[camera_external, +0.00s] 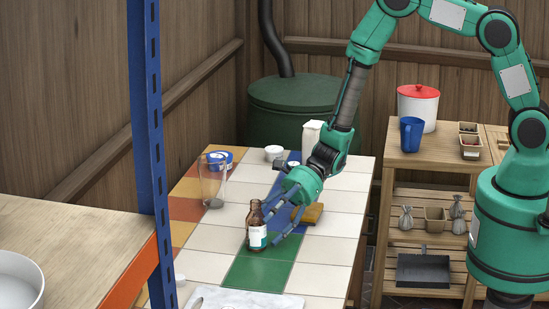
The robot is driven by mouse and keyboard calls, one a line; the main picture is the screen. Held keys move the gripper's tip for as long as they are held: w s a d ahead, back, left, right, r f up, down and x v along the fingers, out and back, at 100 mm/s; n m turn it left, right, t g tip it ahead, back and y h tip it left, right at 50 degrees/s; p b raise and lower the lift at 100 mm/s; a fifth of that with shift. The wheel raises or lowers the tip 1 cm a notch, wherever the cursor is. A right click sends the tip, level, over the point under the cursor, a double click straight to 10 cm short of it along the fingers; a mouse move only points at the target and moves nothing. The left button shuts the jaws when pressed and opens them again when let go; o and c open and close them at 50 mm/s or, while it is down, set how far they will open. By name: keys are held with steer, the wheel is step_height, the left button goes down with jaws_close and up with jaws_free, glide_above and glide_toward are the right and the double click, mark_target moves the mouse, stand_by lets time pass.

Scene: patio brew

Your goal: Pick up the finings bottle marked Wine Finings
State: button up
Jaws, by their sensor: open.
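A small brown bottle (257,226) with a pale label stands upright on the tiled table (203,264), by the green tiles. The label's words are too small to read. My gripper (262,220) reaches down from the upper right and is open. Its fingers are spread at the bottle, one near its upper part and one by its lower right side. I cannot tell whether they touch it.
A clear glass (212,182), a blue-and-white round item (219,156), a white bowl (274,153), a white container (311,138) and a yellow-brown block (309,214) stand around the tabletop. A marble board (240,299) lies in front. A blue post (149,150) rises at left.

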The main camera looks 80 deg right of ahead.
steer(key=shift+x, duration=0.75)
steer(key=shift+c, duration=0.3)
steer(key=c, duration=1)
steer(key=shift+r, duration=0.35)
steer(key=shift+r+p, duration=0.5)
steer(key=shift+r, duration=0.8)
steer(key=shift+s+r, duration=0.1)
steer(key=shift+r, duration=0.15)
steer(key=s+d+r+p, duration=0.1)
steer(key=s+d+p, duration=0.1)
steer(key=s, duration=1.3)
steer(key=shift+d+p, duration=0.3)
steer(key=shift+d, duration=0.45)
steer(key=shift+s+r, duration=0.15)
